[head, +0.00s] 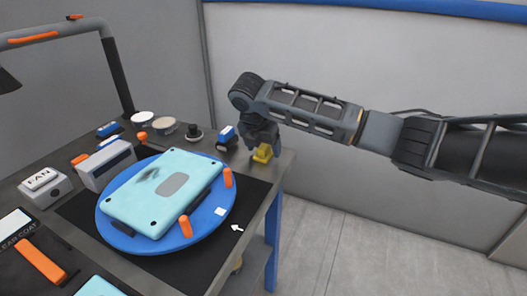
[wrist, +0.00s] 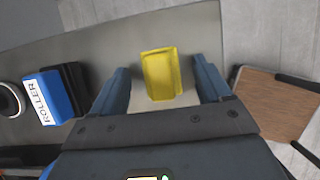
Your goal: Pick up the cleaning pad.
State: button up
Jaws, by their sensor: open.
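The cleaning pad seems to be the small yellow block (wrist: 161,75) in the wrist view, lying on the grey table top near its edge. My gripper (wrist: 165,80) is open, with one finger on each side of the yellow block and a visible gap on both sides. In the head view my gripper (head: 261,140) points down at the table's far right corner. The yellow block (head: 263,153) shows just below it there, partly hidden by the gripper. I cannot tell how high the fingertips are above the table.
A blue block labelled ROLLER (wrist: 48,97) lies left of my gripper. A blue turntable (head: 150,247) with orange clamps holds a light-blue panel (head: 150,205). A box labelled FAN (head: 44,186) stands at the left. A brown wooden surface (wrist: 275,105) is beyond the table edge.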

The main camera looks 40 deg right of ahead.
jog(key=shift+d+f, duration=0.15)
jog(key=shift+f, duration=0.2)
jog(key=shift+c, duration=0.2)
jog(key=c, duration=1.2)
